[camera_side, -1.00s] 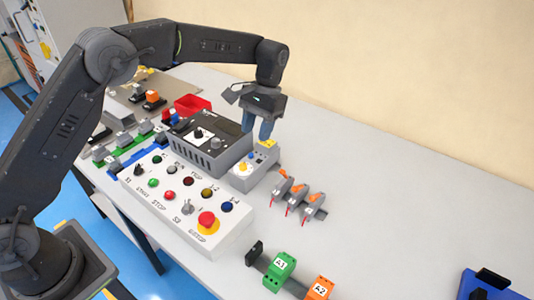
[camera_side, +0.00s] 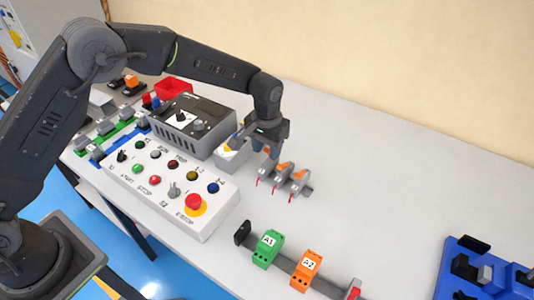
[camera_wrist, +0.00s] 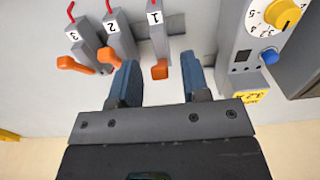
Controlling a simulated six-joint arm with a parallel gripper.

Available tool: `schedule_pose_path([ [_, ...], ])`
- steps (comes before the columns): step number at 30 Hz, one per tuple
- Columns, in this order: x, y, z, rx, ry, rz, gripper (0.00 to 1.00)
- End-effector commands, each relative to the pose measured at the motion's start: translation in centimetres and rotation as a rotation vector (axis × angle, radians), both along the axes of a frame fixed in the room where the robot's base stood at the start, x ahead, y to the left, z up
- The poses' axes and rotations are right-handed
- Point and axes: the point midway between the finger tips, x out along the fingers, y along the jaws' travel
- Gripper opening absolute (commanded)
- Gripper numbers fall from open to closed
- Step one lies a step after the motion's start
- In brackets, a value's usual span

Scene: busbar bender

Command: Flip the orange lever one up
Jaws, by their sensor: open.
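Three grey switch units with orange levers stand in a row. In the wrist view they carry the labels 1, 2 and 3. The orange lever of unit 1 (camera_wrist: 160,70) shows between the two blue fingers of my gripper (camera_wrist: 158,62). The fingers are open, with a gap to the lever on both sides. The orange lever of unit 2 (camera_wrist: 110,57) is close to the left finger; I cannot tell whether they touch. Lever 3 (camera_wrist: 74,65) lies farther left.
A box with a yellow dial (camera_wrist: 277,13) and a blue knob (camera_wrist: 269,57) stands right of unit 1 in the wrist view. In the side view are a control panel with a red stop button (camera_side: 194,202), and green (camera_side: 267,248) and orange (camera_side: 306,268) terminal blocks.

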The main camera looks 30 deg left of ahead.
Motion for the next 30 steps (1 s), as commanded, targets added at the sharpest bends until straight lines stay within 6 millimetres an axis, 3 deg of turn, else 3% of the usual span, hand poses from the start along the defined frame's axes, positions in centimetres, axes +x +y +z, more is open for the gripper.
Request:
schedule_pose_path([
  [6, 0.0, 0.0, -2.1, 0.000, 0.001, 0.000, 0.43],
  [16, 0.0, 0.0, -2.5, 0.000, -0.001, 0.000, 0.43],
  [30, 0.0, 0.0, -2.4, 0.000, -0.001, 0.000, 0.00],
])
